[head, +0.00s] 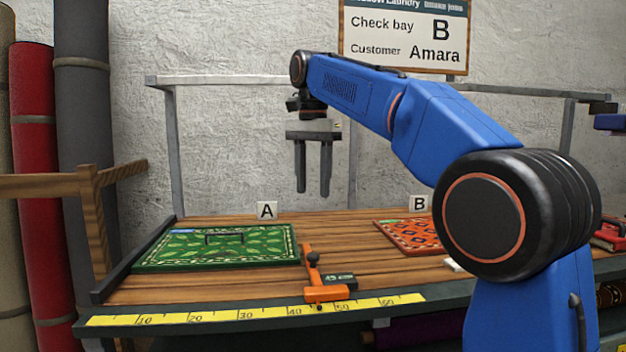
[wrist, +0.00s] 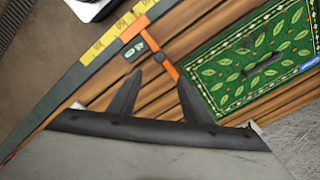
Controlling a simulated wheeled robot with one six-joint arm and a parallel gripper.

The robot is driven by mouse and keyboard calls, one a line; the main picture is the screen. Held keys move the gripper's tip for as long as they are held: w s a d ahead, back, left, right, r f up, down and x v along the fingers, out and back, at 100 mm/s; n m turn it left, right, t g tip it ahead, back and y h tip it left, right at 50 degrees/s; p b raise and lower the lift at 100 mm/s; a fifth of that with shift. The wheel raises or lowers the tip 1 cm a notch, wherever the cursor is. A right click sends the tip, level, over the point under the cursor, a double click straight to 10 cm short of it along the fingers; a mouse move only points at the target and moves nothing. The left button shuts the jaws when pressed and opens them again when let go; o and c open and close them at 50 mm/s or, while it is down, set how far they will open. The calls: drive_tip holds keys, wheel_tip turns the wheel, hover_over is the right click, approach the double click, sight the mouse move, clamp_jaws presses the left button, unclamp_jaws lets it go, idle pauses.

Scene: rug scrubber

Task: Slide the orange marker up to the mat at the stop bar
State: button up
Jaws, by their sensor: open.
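The green leaf-patterned mat (head: 180,250) lies flat by the A tag, its left side along the dark stop bar (head: 130,262). The orange marker (head: 326,293) sits at the table's front edge on the yellow tape, around the mid-40s. Its thin orange arm reaches back beside the mat's right edge; I cannot tell whether they touch. My gripper (head: 313,192) is open and empty, fingers down, above the table behind the marker. In the wrist view the marker (wrist: 153,42) and mat (wrist: 225,90) show beyond my open fingers (wrist: 159,78).
The yellow tape (head: 215,312) runs along the front edge. An orange patterned mat (head: 405,237) lies by the B tag (head: 419,203), partly hidden by my arm. A sign (head: 405,38) reads "Check bay B, Customer Amara". Rolled rugs (head: 32,150) stand at the left.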

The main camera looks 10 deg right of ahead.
sight(313, 254)
drive_tip(key=shift+r, duration=0.4)
wheel_tip(313, 254, down, 18)
drive_tip(key=shift+r, duration=0.25)
idle(0.6)
drive_tip(key=c, duration=0.9)
